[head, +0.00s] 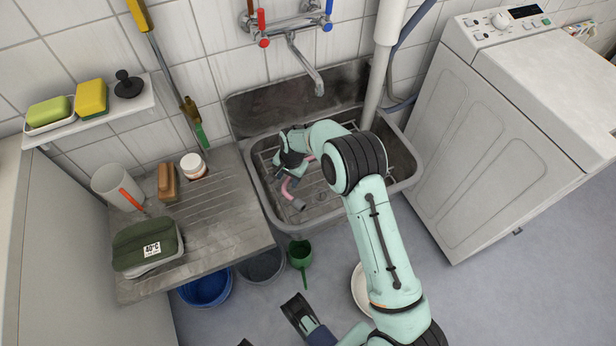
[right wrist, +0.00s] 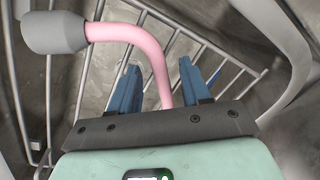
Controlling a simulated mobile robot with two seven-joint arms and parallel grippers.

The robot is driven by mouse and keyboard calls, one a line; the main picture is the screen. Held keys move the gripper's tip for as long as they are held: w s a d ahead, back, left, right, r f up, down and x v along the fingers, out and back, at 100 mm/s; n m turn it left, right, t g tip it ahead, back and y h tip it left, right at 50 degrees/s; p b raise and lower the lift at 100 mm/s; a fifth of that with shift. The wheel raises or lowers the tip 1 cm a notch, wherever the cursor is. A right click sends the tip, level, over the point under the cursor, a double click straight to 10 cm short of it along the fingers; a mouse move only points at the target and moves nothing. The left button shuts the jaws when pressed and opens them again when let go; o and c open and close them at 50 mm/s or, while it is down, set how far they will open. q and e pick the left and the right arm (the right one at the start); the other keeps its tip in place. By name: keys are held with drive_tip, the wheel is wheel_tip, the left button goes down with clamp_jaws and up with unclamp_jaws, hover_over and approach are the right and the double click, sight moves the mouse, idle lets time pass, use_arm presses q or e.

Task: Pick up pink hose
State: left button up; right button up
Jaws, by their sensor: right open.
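The pink hose (head: 290,188) is a curved pink tube with a grey end piece, lying in the sink basin (head: 262,205). My right gripper (head: 284,172) is down in the basin over the hose, partly hidden by its own wrist. In the right wrist view, its two blue fingers (right wrist: 157,88) are apart, and the hose (right wrist: 146,38) bends down between them in the picture. The hose's grey end (right wrist: 55,32) shows at upper left. The hose's lower part is hidden behind the gripper body. Part of my left gripper (head: 300,312) shows at the bottom of the head view.
A metal rack (right wrist: 200,50) lies under the hose. A washing machine (head: 490,140) is right; a drainboard (head: 225,215) with several items is left.

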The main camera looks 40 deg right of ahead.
drive_tip(key=shift+r, duration=0.1)
clamp_jaws()
drive_tip(key=shift+r, duration=0.1)
